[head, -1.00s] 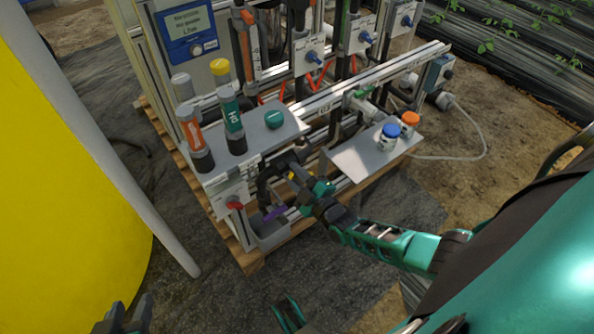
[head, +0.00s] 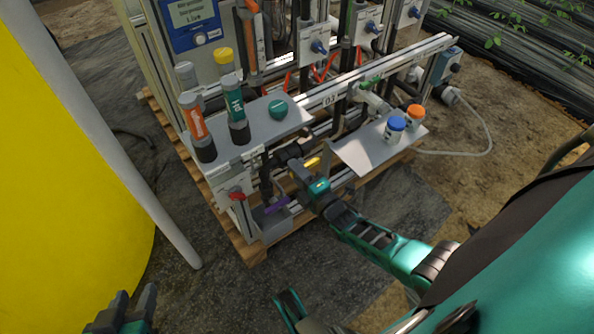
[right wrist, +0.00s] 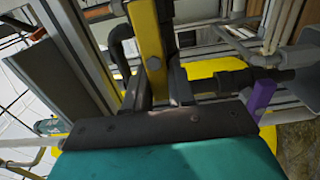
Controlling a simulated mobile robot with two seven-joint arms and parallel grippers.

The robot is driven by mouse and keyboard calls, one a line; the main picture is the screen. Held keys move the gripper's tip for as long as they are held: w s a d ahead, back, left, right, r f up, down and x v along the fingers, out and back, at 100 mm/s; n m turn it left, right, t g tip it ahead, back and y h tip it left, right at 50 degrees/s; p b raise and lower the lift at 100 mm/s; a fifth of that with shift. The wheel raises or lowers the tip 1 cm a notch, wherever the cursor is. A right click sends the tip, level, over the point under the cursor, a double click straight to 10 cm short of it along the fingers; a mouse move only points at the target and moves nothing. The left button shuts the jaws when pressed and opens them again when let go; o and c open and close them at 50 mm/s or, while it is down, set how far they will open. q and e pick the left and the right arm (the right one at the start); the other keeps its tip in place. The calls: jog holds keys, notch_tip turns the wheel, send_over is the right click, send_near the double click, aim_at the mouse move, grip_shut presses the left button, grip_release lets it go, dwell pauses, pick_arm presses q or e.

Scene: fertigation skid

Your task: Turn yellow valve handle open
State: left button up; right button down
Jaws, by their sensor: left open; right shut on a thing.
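The yellow valve handle (head: 312,162) sits low on the skid's front side, next to a dark valve body. My right gripper (head: 303,169) is shut on it. In the right wrist view the yellow handle (right wrist: 149,45) runs upright between the dark fingers (right wrist: 158,82), which hide its lower part. The exact angle of the handle to its pipe is hard to tell. My left gripper (head: 122,308) is open and empty at the bottom left of the head view, far from the valve.
A purple handle (head: 277,205) is close below and left of my right gripper; it also shows in the wrist view (right wrist: 263,96). A red knob (head: 237,196) is further left. A shelf (head: 355,160) with blue-capped and orange-capped bottles stands right of the valve.

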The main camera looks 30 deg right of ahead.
pick_arm(q)
jog(key=shift+w+r, duration=0.1)
dwell(0.3)
pick_arm(e)
jog(key=c, duration=1.3)
grip_release()
pick_arm(q)
jog(key=shift+f, duration=0.2)
pick_arm(e)
jog(key=shift+o, duration=1.3)
jog(key=shift+s, duration=0.1)
